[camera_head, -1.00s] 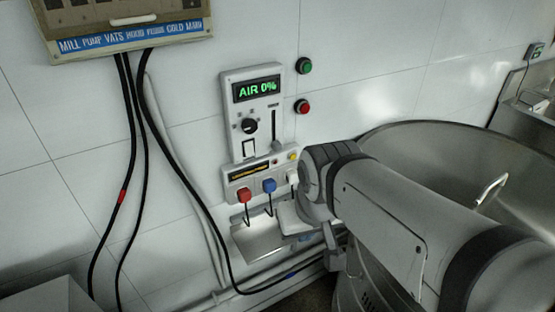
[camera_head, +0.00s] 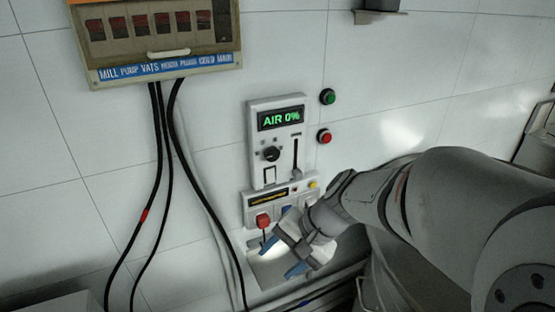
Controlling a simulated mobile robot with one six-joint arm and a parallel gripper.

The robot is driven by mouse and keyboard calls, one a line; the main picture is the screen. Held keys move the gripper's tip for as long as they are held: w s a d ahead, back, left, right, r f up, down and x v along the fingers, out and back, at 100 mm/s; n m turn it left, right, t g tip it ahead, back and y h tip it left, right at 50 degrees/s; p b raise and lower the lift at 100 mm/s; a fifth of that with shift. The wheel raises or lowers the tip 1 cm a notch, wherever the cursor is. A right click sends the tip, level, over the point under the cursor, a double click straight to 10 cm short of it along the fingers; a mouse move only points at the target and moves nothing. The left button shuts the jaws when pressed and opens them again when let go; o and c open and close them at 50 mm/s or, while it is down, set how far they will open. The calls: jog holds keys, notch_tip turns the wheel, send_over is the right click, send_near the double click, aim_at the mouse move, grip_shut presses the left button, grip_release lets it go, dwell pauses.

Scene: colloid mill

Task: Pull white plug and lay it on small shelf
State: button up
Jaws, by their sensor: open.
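My gripper (camera_head: 284,258) is in front of the small shelf below the wall panel. Its two blue-tipped fingers are apart, with nothing seen between them. The small shelf (camera_head: 258,271) is a pale tray on the wall, partly covered by my gripper. The socket strip (camera_head: 249,203) is above the shelf. A red plug (camera_head: 263,220) is in it at the left, with a dark cord hanging down. A blue plug (camera_head: 286,210) beside it is mostly covered by my gripper. The white plug cannot be made out; my gripper and wrist cover that end of the strip.
The control panel (camera_head: 278,118) reads AIR 0%. A green button (camera_head: 327,97) and a red button (camera_head: 324,137) sit to its right. Black cables (camera_head: 160,150) hang from a breaker box (camera_head: 155,42) at left. A steel vat is at the right, largely behind my arm.

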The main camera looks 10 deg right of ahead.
jog(key=shift+o, duration=0.4)
jog(key=w+m+t+y, duration=0.2)
jog(key=w+m, duration=0.4)
jog(key=shift+w+a+f+y+p, duration=0.2)
jog(key=shift+f+y+p, duration=0.1)
jog(key=shift+y+p, duration=0.1)
jog(key=w+d+f+m+t+h, duration=0.2)
jog(key=w+d+f+m+t, duration=0.1)
jog(key=d+m, duration=0.3)
jog(key=w+d+f+m+t+h+p, duration=0.1)
jog(key=w+d+f+m+t+h, duration=0.1)
jog(key=w+d+m, duration=0.4)
jog(key=w+d+f+m+t+h+p, duration=0.1)
jog(key=w+d+f+m+t, duration=0.3)
jog(key=d+f+m, duration=0.1)
jog(key=d+m, duration=0.1)
jog(key=m, duration=0.1)
jog(key=shift+w+d+m+h, duration=0.2)
jog(key=shift+d+m+h, duration=0.1)
jog(key=shift+h, duration=0.1)
jog(key=shift+w+f, duration=0.1)
jog(key=b+x, duration=0.2)
jog(key=x, duration=0.7)
jog(key=shift+b, duration=0.4)
jog(key=shift+b, duration=0.85)
